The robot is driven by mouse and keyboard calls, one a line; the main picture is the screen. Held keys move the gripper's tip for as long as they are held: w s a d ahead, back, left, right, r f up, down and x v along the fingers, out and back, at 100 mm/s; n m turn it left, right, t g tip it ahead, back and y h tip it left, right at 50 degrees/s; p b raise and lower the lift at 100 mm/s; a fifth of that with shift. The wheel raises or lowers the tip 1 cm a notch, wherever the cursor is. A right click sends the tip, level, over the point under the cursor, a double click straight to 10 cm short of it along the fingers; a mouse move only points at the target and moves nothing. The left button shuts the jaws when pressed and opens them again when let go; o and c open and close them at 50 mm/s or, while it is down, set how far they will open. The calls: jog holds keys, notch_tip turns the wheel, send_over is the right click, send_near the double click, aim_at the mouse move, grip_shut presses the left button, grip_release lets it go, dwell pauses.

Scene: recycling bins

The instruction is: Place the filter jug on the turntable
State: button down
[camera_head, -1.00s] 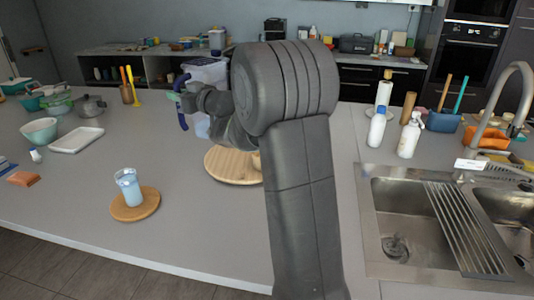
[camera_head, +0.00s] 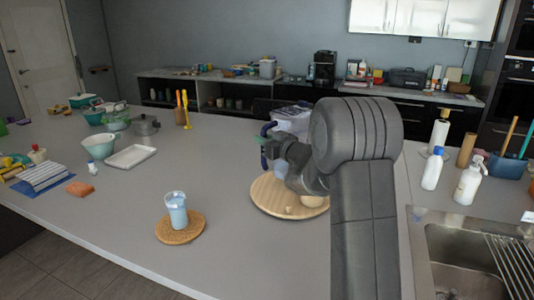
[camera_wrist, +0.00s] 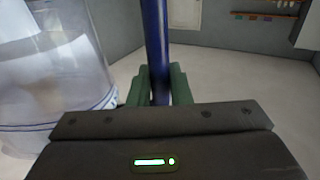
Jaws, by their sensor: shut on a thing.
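The filter jug (camera_head: 291,119) is clear with a dark blue handle. In the wrist view its clear body (camera_wrist: 45,85) fills the left side, and the blue handle (camera_wrist: 156,45) stands upright between the green fingers. My gripper (camera_wrist: 158,88) is shut on that handle; in the head view my gripper (camera_head: 268,152) is partly hidden by my arm. The turntable (camera_head: 266,195) is a round pale wooden disc on the counter, its right side covered by my arm. The jug shows above and behind it in the picture; its base is hidden, so I cannot tell the gap.
A glass of blue liquid (camera_head: 177,209) stands on a cork mat (camera_head: 181,229) left of the turntable. White bottles (camera_head: 432,168) and the sink (camera_head: 462,262) are at right. Bowls and a white tray (camera_head: 131,157) are at left.

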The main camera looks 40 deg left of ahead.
aim_at(264, 162)
jog(key=shift+f, duration=1.75)
jog(key=shift+f, duration=0.1)
jog(key=c, duration=1.3)
grip_release()
jog(key=shift+f, duration=0.1)
jog(key=shift+c, duration=0.2)
jog(key=shift+r, duration=0.2)
jog(key=s+d+b, duration=0.1)
jog(key=s+d, duration=0.1)
jog(key=d, duration=0.9)
jog(key=shift+s+d+b, duration=0.25)
jog(key=shift+d+b, duration=0.15)
jog(key=shift+a, duration=0.1)
